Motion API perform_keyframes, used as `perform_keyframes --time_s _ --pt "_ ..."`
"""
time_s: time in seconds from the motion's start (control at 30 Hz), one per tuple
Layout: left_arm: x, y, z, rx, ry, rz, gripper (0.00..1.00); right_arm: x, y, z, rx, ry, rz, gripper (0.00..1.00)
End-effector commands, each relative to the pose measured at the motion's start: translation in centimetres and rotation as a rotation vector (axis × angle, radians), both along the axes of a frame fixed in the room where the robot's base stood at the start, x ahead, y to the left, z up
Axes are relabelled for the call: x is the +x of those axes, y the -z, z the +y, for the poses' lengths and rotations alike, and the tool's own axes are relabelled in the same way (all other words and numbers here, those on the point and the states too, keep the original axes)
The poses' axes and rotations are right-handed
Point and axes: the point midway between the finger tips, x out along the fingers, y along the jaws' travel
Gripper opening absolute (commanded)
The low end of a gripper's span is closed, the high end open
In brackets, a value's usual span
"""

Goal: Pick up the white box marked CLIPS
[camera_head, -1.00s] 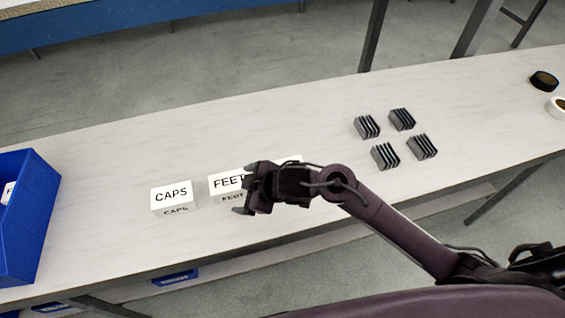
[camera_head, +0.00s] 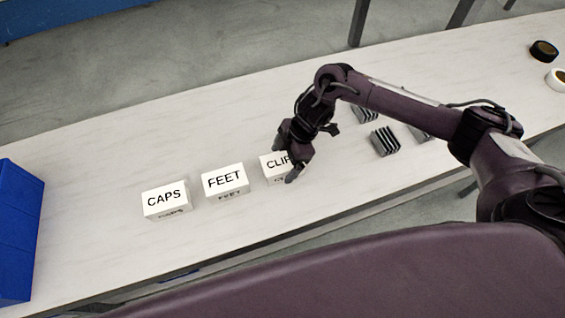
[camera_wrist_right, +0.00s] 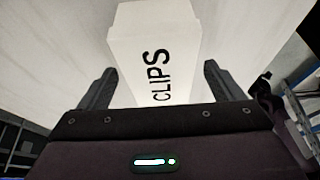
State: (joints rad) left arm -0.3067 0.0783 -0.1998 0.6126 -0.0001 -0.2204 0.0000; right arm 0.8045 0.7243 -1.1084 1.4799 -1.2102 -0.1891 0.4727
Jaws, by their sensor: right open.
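The white box marked CLIPS (camera_head: 273,166) stands on the table, the rightmost of three white boxes in the head view. My right gripper (camera_head: 287,162) is at it from above, and its fingers hide the right part of the label. In the right wrist view the CLIPS box (camera_wrist_right: 155,50) shows between the two open fingers of my right gripper (camera_wrist_right: 160,85), with a gap on each side. Whether the fingers reach down beside the box is hard to tell. My left gripper is not in view.
The FEET box (camera_head: 224,181) stands close to the left of the CLIPS box, with the CAPS box (camera_head: 165,198) further left. A blue bin (camera_head: 20,230) is at the far left. Dark finned blocks (camera_head: 385,141) and tape rolls (camera_head: 543,51) lie to the right. The table (camera_head: 120,150) behind the boxes is clear.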

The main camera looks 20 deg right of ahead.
Motion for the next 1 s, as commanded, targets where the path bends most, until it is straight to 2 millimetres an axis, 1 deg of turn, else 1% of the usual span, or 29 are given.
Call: perform_keyframes --time_s 0.03,0.1,0.23,0.4,0.87,0.93,1.0 --pt "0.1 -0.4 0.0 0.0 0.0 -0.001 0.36 -0.2 0.6 0.4 -0.001 -0.001 0.003 0.87" --pt "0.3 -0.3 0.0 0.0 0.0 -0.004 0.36 -0.1 1.6 0.8 0.0 0.001 0.0 0.87" --pt "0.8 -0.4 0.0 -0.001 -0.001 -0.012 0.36 -0.1 2.5 1.1 0.0 -0.001 -0.001 0.87" --pt "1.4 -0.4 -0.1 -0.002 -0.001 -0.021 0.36 -0.1 2.6 1.1 0.0 -0.001 -0.003 0.87" --pt "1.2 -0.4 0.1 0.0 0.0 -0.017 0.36 -0.1 3.0 1.1 0.001 -0.001 -0.001 0.87" --pt "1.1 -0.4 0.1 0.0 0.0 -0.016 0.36 -0.1 2.9 1.1 0.001 0.0 -0.002 0.81" --pt "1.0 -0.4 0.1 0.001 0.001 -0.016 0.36 -0.1 2.9 1.1 0.0 0.0 -0.002 0.71"
